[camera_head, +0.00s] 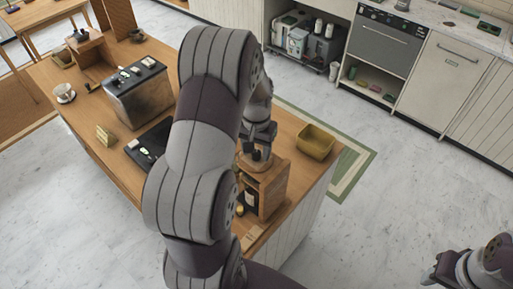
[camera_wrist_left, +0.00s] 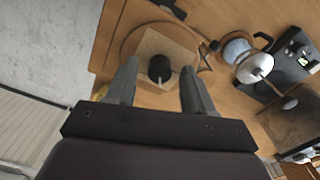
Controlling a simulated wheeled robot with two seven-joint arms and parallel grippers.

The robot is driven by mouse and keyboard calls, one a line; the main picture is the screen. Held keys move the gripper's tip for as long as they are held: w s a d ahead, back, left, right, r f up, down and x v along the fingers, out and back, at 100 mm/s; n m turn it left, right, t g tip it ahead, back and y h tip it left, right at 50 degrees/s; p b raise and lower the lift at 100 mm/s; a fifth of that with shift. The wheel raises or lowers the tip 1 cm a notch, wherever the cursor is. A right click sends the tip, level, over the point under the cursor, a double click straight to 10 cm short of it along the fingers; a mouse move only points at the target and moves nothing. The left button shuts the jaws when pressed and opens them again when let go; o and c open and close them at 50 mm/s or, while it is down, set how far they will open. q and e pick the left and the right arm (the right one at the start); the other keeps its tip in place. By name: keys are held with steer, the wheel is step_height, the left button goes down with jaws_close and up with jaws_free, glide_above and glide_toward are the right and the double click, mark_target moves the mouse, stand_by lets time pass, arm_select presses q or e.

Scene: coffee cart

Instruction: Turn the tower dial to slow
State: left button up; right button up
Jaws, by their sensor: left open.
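The tower (camera_head: 270,186) is a wooden stand near the right end of the counter, partly hidden by my left arm. In the left wrist view a round black dial (camera_wrist_left: 159,68) sits on a pale square plate within a round wooden top. A thin pale strip shows at its lower edge; no slow marking is readable. My left gripper (camera_wrist_left: 158,72) is open, its fingers on either side of the dial with gaps visible; whether they are level with it I cannot tell. In the head view my left gripper (camera_head: 253,150) is over the tower top. My right gripper (camera_head: 436,272) is at the lower right, far from the counter.
A yellow-green bin (camera_head: 315,142) stands right of the tower. A dark machine (camera_head: 140,92) and a cup on a saucer (camera_head: 65,93) stand farther left on the counter. In the left wrist view a metal kettle-like vessel (camera_wrist_left: 254,66) is right of the tower.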

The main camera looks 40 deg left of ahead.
mark_target(256, 151)
arm_select(q)
step_height(256, 151, up, 7)
steer(key=b, duration=0.2)
steer(key=shift+r+b, duration=0.15)
steer(key=shift+b, duration=0.2)
step_height(256, 151, up, 5)
steer(key=p, duration=0.4)
steer(key=shift+r, duration=0.15)
